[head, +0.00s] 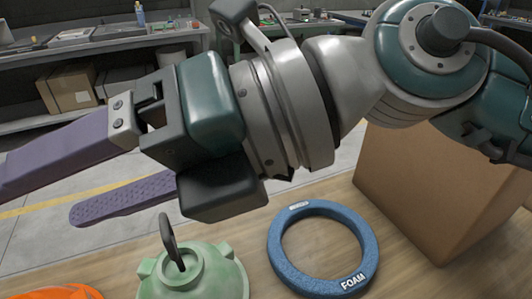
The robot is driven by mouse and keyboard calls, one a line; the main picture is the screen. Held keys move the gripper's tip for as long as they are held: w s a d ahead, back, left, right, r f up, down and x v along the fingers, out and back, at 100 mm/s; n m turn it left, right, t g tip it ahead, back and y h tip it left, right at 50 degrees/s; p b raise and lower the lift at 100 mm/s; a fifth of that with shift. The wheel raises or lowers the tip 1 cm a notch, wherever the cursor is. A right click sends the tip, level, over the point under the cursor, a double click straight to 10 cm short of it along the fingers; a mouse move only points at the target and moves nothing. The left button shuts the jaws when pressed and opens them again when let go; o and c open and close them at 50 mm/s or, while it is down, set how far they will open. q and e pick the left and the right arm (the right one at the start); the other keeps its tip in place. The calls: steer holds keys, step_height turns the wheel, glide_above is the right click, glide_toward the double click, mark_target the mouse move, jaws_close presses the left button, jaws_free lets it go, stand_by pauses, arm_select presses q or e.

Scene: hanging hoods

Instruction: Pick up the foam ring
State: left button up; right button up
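The blue foam ring (318,283), labelled FOAM, lies flat on the wooden table at the lower middle of the head view. It is in full view and nothing holds it. My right gripper (40,202) comes in from the right with its arm across the top of the view. Its two purple fingers point left and stand apart, with nothing seen between them. The gripper body is above and left of the ring in the picture, not touching it. The upper finger's tip is cut by the left edge. My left gripper is not in view.
A pale green domed object (215,275) with a dark hook stands just left of the ring. An orange object (50,293) is cut off at the lower left. A large cardboard box (430,190) stands behind and right of the ring. Shelves (60,125) line the background.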

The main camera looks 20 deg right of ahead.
steer(key=d+f+n+g+h+b, duration=0.15)
steer(key=d+f+h, duration=0.3)
steer(key=f, duration=0.75)
steer(key=h+b, duration=0.6)
steer(key=h, duration=0.3)
glide_toward(293, 273)
steer(key=shift+s+d+f+n, duration=0.2)
steer(key=shift+d+n, duration=0.05)
steer(key=shift+d, duration=0.15)
steer(key=f, duration=0.3)
steer(key=shift+w+a+f, duration=0.15)
steer(key=shift+a, duration=0.05)
arm_select(q)
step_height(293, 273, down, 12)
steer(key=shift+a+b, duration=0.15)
steer(key=shift+b, duration=0.7)
arm_select(e)
steer(key=shift+t, duration=0.25)
steer(key=f, duration=0.3)
steer(key=w+a+f, duration=0.1)
steer(key=f, duration=0.1)
steer(key=shift+f, duration=0.2)
steer(key=c, duration=0.4)
jaws_close()
